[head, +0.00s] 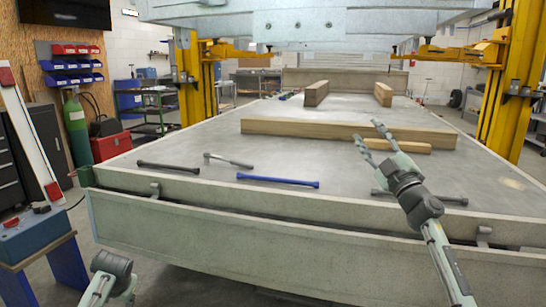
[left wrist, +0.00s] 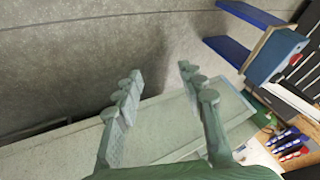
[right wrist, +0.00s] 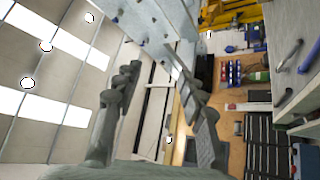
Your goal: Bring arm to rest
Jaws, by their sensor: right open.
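My right gripper (head: 368,131) is open and empty in the head view, held over the right part of the trailer bed. In the right wrist view, its spread fingers (right wrist: 156,68) point toward the ceiling and the far wall, with nothing between them. A grey part of my left arm (head: 110,268) shows at the bottom left of the head view, in front of the trailer; its fingers cannot be made out there. In the left wrist view, my left gripper (left wrist: 160,72) is open and empty, with the floor beyond its fingertips.
Yellow lift posts (head: 197,85) stand either side. A blue-legged stool (head: 40,240) with a toolbox stands at left. A grey frame hangs overhead.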

